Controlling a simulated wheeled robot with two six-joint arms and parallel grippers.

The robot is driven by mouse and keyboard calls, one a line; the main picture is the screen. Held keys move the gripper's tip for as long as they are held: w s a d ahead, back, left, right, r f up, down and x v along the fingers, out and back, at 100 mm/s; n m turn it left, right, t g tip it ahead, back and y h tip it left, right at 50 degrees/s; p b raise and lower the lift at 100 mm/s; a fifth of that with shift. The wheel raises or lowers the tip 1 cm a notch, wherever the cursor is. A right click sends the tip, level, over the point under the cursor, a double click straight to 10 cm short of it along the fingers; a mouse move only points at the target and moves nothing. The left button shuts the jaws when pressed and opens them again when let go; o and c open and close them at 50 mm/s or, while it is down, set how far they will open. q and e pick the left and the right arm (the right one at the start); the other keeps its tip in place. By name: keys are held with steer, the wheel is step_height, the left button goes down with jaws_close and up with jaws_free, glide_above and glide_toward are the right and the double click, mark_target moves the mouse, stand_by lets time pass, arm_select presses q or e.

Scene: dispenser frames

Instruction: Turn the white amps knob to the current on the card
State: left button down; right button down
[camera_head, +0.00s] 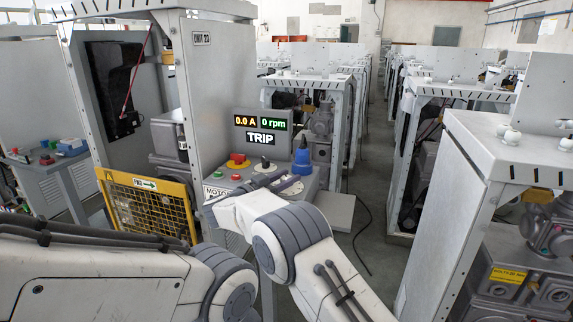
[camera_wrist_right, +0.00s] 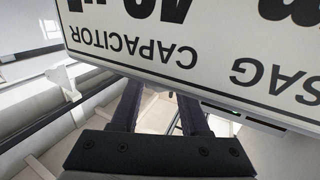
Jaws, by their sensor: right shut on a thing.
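The control box (camera_head: 325,182) stands ahead, its display (camera_head: 260,127) reading 0.0 A, 0 rpm and TRIP. The card (camera_head: 214,193), with its word MOTOR partly visible, is at its front left, mostly hidden by my right arm. In the right wrist view the card (camera_wrist_right: 175,52) looms close and upside down, with CAPACITOR and SAG legible; the current is not. My right gripper (camera_wrist_right: 159,105) has its dark fingers apart, running behind the card's edge. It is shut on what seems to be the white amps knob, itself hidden. My left gripper is out of view.
The panel carries a red mushroom button (camera_head: 238,160), a black knob (camera_head: 265,164) and a blue cone-shaped part (camera_head: 302,160). A yellow mesh guard (camera_head: 150,207) is left of the box. A tall cabinet (camera_head: 455,190) stands right; the aisle (camera_head: 375,190) between is clear apart from a cable.

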steer(key=shift+r+m+g+h+p, duration=0.1)
steer(key=shift+m+g+h+p, duration=0.3)
steer(key=shift+g+h+p, duration=0.1)
steer(key=shift+c, duration=2.1)
jaws_free()
steer(key=shift+s, duration=0.1)
